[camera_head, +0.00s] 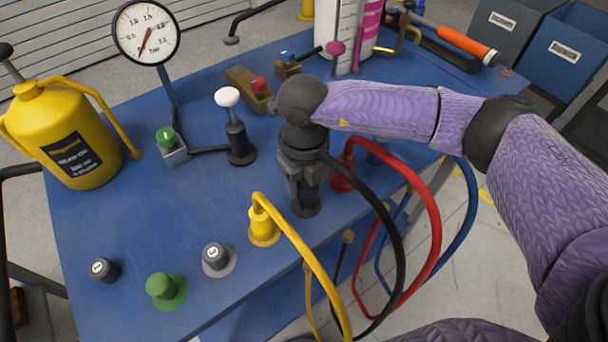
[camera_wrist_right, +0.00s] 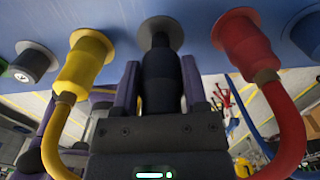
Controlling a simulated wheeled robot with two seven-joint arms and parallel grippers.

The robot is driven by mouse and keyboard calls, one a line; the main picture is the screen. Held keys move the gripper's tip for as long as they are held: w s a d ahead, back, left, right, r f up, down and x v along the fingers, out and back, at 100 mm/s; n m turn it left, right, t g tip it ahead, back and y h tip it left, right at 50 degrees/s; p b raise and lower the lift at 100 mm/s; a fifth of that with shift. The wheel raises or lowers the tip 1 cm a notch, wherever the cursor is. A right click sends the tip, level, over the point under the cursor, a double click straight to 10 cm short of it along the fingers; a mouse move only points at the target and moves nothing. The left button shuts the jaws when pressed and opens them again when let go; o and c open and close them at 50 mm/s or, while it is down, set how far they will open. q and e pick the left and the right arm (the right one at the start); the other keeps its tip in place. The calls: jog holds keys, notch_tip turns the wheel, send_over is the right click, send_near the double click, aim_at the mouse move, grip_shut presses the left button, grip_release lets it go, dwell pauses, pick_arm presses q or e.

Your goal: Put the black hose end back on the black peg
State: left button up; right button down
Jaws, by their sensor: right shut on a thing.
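My right gripper (camera_head: 304,180) points down over the front part of the blue table, between the yellow and red hose ends. It is shut on the black hose end (camera_wrist_right: 162,82), which shows upright between the fingers in the wrist view. The black hose (camera_head: 392,225) loops out to the right and down past the table edge. The black peg (camera_wrist_right: 160,38) on its grey round base is in line with the hose end. The two look very close or touching; I cannot tell how far the end sits over the peg. My left gripper is not in view.
The yellow hose end (camera_head: 264,225) and red hose end (camera_head: 342,178) stand close on either side. A white-knobbed lever (camera_head: 238,135), gauge (camera_head: 147,32) and yellow can (camera_head: 70,135) stand farther left.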

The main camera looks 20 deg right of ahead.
jog(key=shift+w+a, duration=0.1)
jog(key=shift+w, duration=0.05)
dwell(0.7)
jog(key=shift+f+b, duration=1)
jog(key=shift+f, duration=0.35)
jog(key=shift+f+b, duration=0.35)
jog(key=shift+f, duration=0.15)
jog(key=shift+c, duration=0.2)
grip_release()
jog(key=shift+r, duration=0.15)
notch_tip(320, 180, up, 6)
jog(key=p, duration=0.5)
